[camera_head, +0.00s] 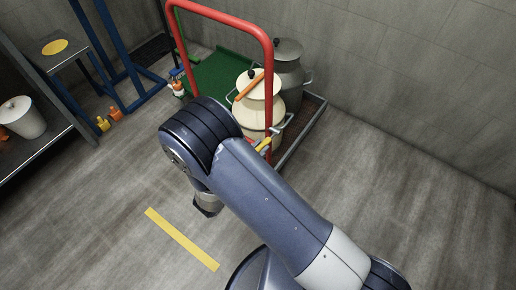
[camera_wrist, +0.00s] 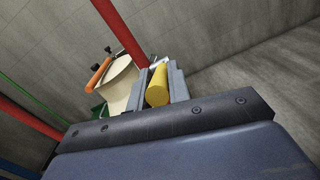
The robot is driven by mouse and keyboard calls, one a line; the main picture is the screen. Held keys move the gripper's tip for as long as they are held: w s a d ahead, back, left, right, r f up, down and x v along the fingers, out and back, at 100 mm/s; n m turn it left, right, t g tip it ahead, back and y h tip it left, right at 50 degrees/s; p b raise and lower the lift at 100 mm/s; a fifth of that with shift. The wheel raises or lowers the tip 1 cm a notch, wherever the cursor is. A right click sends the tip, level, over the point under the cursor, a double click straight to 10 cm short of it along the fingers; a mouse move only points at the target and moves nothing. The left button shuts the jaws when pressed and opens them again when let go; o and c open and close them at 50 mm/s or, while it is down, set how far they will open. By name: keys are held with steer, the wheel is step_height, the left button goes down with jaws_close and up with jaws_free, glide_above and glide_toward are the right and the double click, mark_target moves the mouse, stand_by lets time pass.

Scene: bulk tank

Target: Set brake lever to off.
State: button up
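The brake lever shows as a short yellow grip (camera_head: 264,144) low on the cart's red frame (camera_head: 271,90) in the head view. In the wrist view the yellow grip (camera_wrist: 157,88) lies between the two grey fingers of my gripper (camera_wrist: 158,82), which stand close on both its sides. My gripper looks shut on the lever. In the head view my own arm hides the fingers. The lever's lower part and any off marking are not visible.
A cream can (camera_head: 257,90) with an orange handle and a grey can (camera_head: 287,65) stand on the cart behind the lever. A yellow floor stripe (camera_head: 181,239) lies left of my arm. A shelf with a white pot (camera_head: 22,118) is at left. The floor at right is clear.

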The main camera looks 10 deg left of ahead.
jaws_close()
steer(key=shift+r, duration=0.1)
